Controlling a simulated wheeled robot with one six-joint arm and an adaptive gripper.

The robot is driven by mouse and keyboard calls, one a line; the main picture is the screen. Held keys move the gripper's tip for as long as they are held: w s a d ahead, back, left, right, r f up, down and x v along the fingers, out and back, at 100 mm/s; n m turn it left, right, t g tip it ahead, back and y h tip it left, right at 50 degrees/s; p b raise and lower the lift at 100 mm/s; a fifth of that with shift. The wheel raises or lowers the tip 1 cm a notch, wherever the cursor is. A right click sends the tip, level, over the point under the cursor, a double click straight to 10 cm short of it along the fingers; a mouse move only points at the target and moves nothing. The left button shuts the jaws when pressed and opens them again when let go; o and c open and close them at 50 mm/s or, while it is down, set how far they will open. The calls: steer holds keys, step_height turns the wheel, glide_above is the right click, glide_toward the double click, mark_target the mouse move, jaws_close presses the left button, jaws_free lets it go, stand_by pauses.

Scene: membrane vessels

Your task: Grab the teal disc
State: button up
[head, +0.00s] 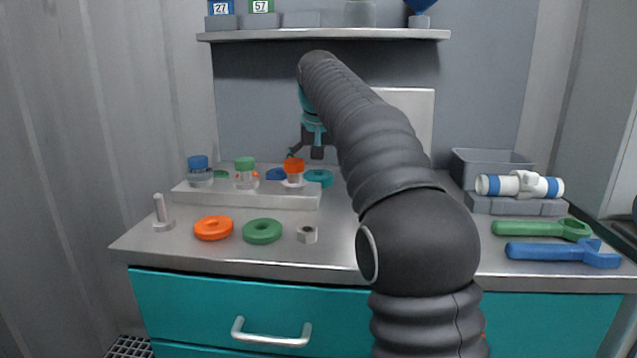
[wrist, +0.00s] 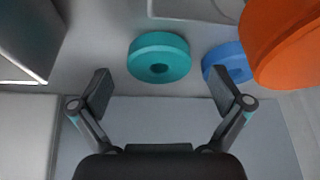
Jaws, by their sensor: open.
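The teal disc (head: 319,177) lies on the worktop behind the right end of the grey vessel rack, partly hidden by it in the head view. It is a thick ring with a central hole, and shows whole in the wrist view (wrist: 159,58). My gripper (head: 312,150) is above the back of the worktop, near the disc. In the wrist view my gripper (wrist: 162,90) is open and empty, with the disc ahead of and roughly between its fingertips, not touching as far as I can see.
A blue disc (wrist: 228,62) lies close beside the teal one. An orange-capped vessel (head: 294,170) stands on the rack (head: 247,197) near my gripper. Orange (head: 213,228) and green (head: 262,231) discs lie in front. A grey bin (head: 490,164) and wrenches are at the right.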

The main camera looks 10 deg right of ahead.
mark_target(318, 175)
steer(key=shift+x, duration=0.9)
steer(key=c, duration=1.2)
steer(key=shift+r, duration=0.1)
step_height(318, 175, up, 9)
steer(key=shift+w+f+p, duration=0.15)
steer(key=shift+p, duration=0.65)
steer(key=shift+r, duration=0.55)
